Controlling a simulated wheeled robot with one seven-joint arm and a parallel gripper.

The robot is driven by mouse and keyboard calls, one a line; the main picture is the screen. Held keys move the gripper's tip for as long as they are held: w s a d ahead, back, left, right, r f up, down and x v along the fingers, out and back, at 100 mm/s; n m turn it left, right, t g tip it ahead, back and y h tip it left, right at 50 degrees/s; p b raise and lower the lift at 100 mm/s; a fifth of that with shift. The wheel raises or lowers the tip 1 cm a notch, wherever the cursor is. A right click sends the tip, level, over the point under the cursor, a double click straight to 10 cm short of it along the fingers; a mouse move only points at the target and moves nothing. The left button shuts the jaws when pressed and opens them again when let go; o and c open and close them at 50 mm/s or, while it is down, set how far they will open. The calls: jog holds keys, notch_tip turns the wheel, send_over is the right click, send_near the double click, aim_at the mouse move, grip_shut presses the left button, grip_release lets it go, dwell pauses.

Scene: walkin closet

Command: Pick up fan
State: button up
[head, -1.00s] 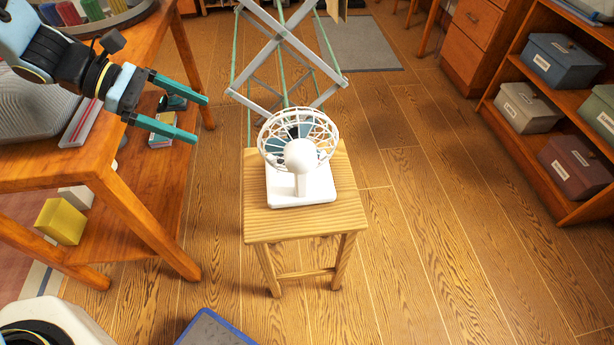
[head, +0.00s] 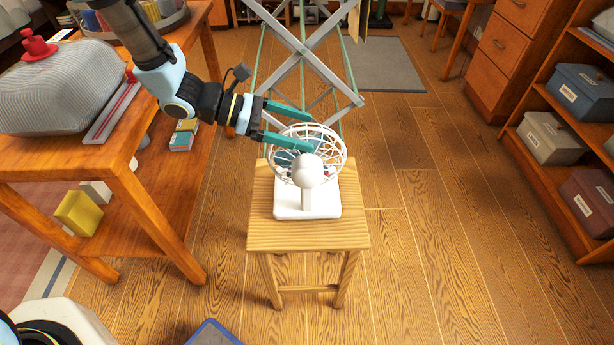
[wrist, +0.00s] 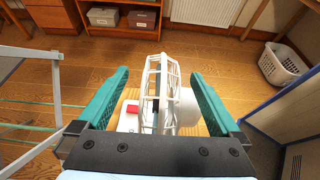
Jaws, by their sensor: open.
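The white fan (head: 308,200) stands upright on a small wooden stool (head: 262,235), with a round wire cage, a rounded motor housing and a square base. My gripper (head: 309,130) is open and teal-fingered, reaching in from the left at the height of the cage. In the wrist view the fan's cage (wrist: 160,90) appears edge-on between the two spread fingers of my gripper (wrist: 160,95), with a gap on each side. A red spot shows low on the fan near the base. I cannot tell whether any finger touches the cage.
A wooden table (head: 150,205) stands left, holding a grey striped bundle (head: 60,95). A folding drying rack (head: 305,50) is just behind the stool. Shelves with boxes (head: 555,137) stand right. Floor right of the stool is clear. A laundry basket (wrist: 285,63) shows in the wrist view.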

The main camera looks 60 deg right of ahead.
jog(key=shift+x, duration=0.9)
grip_shut()
jog(key=shift+r, duration=0.1)
dwell(0.4)
